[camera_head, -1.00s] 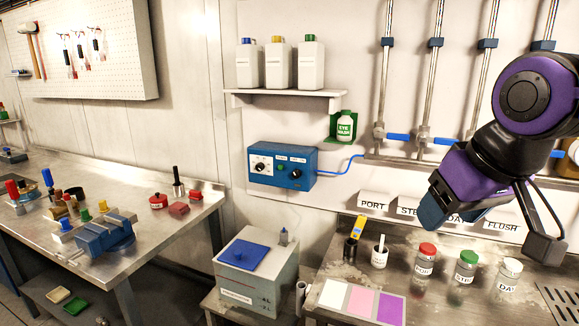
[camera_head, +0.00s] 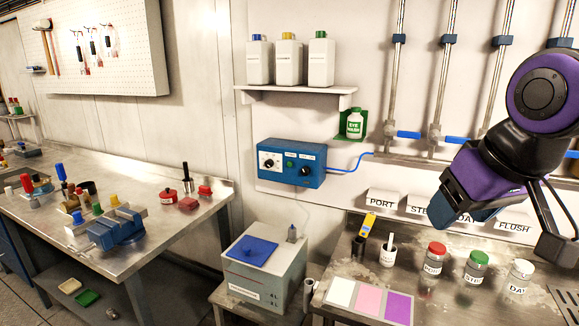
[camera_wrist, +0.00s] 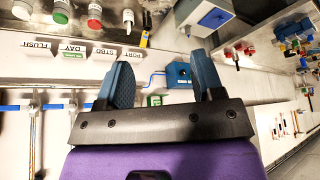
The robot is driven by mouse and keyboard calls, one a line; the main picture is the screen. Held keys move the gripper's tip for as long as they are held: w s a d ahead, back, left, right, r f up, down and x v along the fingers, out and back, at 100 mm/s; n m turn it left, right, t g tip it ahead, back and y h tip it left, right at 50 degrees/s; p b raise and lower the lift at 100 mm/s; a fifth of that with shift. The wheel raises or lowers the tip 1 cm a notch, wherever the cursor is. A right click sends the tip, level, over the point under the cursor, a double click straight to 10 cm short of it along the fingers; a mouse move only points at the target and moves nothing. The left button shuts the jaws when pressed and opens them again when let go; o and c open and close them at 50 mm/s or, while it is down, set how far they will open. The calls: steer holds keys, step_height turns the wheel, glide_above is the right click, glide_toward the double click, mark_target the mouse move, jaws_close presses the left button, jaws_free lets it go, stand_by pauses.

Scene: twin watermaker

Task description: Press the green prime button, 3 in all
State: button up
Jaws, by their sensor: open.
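The blue control box (camera_head: 291,164) is mounted on the wall below the shelf. In the wrist view my gripper (camera_wrist: 160,62) is open and empty. The box (camera_wrist: 178,74) appears upside down between and beyond the fingers there; its button cannot be made out.
A grey case (camera_head: 262,270) with a blue lid stands below the box. Lidded jars (camera_head: 475,268) and a colour card (camera_head: 368,300) occupy the right bench. A shelf (camera_head: 295,95) with bottles and an eye wash bottle (camera_head: 355,125) are near the box. A blue hose runs right from it.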

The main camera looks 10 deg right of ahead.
jaws_close()
stand_by(1.5)
